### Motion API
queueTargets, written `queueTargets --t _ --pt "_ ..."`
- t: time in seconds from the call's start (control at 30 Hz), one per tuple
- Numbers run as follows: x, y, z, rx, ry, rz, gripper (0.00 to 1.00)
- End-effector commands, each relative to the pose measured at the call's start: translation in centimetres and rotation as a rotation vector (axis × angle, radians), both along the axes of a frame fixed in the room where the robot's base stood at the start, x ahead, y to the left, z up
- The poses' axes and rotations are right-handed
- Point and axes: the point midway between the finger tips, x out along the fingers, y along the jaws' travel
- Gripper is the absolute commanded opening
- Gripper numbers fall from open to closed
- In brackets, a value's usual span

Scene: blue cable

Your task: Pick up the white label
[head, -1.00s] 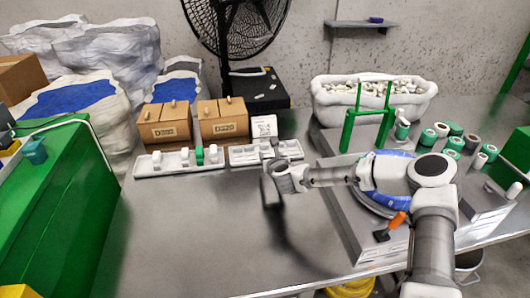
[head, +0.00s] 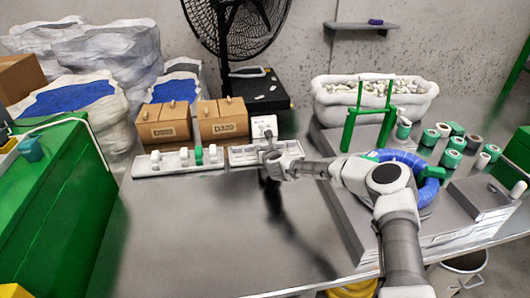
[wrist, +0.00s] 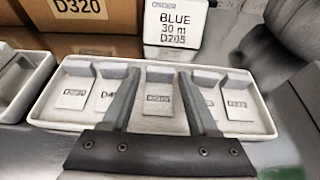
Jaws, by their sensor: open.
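A tray (wrist: 75,130) of white labels fills the middle of the wrist view; in the head view it (head: 236,155) stands at the back of the bench. Several labels stand in it, and the middle one reads D205 (wrist: 159,105). My gripper (wrist: 160,76) is open, its two fingers reaching over the tray to the left and right of the D205 label. No label is held between them. I cannot tell whether the fingers touch anything. In the head view my gripper (head: 268,160) hides the right part of the tray.
A white order card (wrist: 175,24) reading "BLUE 30 m D205" stands behind the tray. Cardboard boxes (head: 222,120) stand behind, and another tray (head: 175,161) sits to the left. A blue cable coil (head: 426,187) and green frame (head: 348,130) are at right. The bench front is clear.

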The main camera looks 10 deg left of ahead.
Motion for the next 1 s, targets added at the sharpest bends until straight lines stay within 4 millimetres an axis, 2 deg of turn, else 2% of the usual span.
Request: queueTargets --t 0.4,0.73,1.0 --pt "0.73 0.20 -0.31 0.000 0.000 0.000 0.58" --pt "0.72 0.19 -0.31 0.000 0.000 0.000 0.00" --pt "0.72 0.20 -0.22 0.000 0.000 0.000 0.00"
